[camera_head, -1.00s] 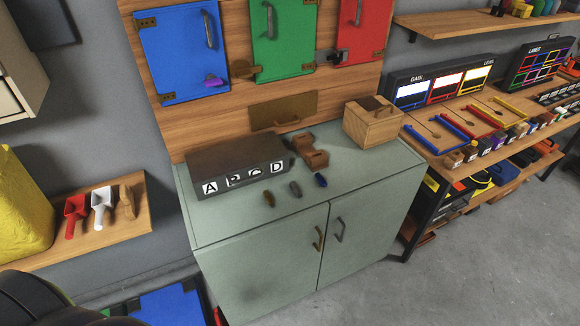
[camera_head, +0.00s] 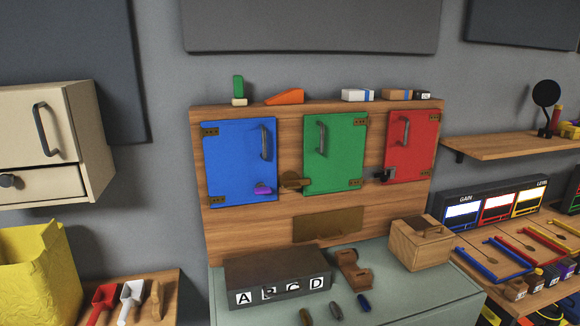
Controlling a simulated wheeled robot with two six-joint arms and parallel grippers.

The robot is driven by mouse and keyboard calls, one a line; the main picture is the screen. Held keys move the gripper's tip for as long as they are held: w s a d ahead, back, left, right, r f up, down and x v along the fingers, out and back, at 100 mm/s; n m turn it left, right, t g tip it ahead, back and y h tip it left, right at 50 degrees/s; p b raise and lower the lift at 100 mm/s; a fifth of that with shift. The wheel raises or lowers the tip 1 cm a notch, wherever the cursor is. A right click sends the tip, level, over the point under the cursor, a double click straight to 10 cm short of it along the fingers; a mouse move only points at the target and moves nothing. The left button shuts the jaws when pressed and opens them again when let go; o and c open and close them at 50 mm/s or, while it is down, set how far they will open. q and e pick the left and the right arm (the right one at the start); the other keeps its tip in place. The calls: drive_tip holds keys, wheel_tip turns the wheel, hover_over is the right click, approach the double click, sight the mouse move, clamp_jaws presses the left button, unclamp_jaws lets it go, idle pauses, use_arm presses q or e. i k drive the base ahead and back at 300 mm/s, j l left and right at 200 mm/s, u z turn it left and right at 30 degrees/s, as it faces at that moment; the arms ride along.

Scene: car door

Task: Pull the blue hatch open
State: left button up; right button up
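The blue hatch (camera_head: 230,165) is on the left of the upright wooden board (camera_head: 300,222). It lies flat against the board and looks shut. It has a grey vertical handle (camera_head: 265,141) near its upper right edge and brass hinges (camera_head: 211,131) on its left side. A purple latch piece (camera_head: 263,189) sits at its lower right. A green hatch (camera_head: 335,155) and a red hatch (camera_head: 411,146) are to its right, both looking shut. Neither of my grippers is in view.
A grey-green cabinet (camera_head: 400,295) stands below the board, bearing a dark lettered box (camera_head: 275,276) and a wooden box (camera_head: 420,243). A cream wall cabinet (camera_head: 40,130) and yellow bag (camera_head: 38,275) are at left. Small blocks line the board's top.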

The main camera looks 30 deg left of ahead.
sight(239, 155)
drive_tip(key=u, duration=1.15)
drive_tip(key=z, duration=0.1)
